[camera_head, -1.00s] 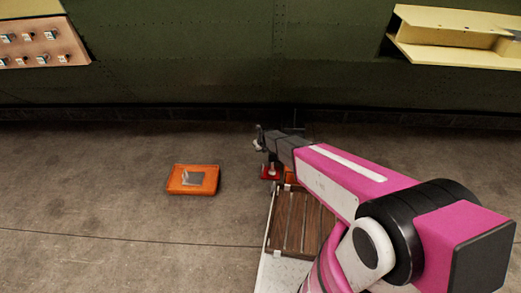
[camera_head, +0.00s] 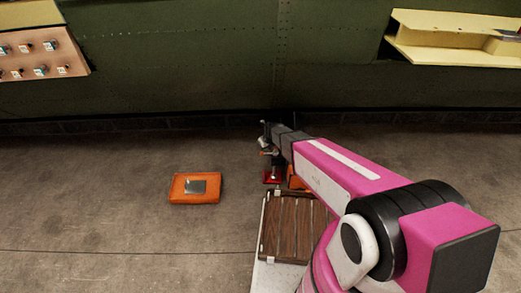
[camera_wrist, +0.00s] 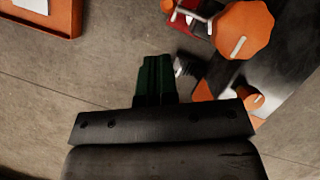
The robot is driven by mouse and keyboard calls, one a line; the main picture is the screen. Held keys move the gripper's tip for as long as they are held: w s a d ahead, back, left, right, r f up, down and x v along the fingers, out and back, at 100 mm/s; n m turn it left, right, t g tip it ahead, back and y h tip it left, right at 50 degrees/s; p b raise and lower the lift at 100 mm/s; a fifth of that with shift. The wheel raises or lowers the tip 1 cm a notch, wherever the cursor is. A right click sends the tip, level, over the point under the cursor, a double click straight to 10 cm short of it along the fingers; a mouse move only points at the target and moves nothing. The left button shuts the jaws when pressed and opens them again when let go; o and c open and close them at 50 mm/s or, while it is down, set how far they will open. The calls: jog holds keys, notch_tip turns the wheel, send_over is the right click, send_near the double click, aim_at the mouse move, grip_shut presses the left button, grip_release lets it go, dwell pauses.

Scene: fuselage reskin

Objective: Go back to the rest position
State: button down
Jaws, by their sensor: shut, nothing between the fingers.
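My gripper (camera_wrist: 155,78) shows in the wrist view with its two dark green fingers pressed together and nothing between them. It points down over the bare concrete floor. In the head view my pink arm reaches in from the lower right. Its dark end is above the far end of a wooden slatted deck (camera_head: 292,228), and the fingers there are too small to make out.
An orange tray (camera_head: 180,196) with a grey plate lies on the floor at left; its corner shows in the wrist view (camera_wrist: 62,52). Orange and red items (camera_wrist: 243,30) sit close right of my gripper. A green riveted wall (camera_head: 200,60) stands behind, with a yellow bracket (camera_head: 450,50) and a switch panel (camera_head: 35,50).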

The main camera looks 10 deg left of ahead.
dwell(0.5)
jog(key=s+d+r+n+g+h, duration=0.1)
jog(key=s+d+r+n, duration=0.5)
jog(key=d+n, duration=0.3)
jog(key=s+d+r+n+g+h, duration=0.1)
jog(key=s+d+r+n, duration=0.5)
jog(key=d+r+n, duration=0.2)
jog(key=s+d+r+n+g, duration=0.1)
jog(key=s+d+r+n, duration=0.5)
jog(key=d+n, duration=0.5)
jog(key=shift+s+d+r+h, duration=0.15)
jog(key=shift+d+r+h, duration=0.25)
jog(key=shift+d+r, duration=0.3)
jog(key=shift+a+r, duration=0.1)
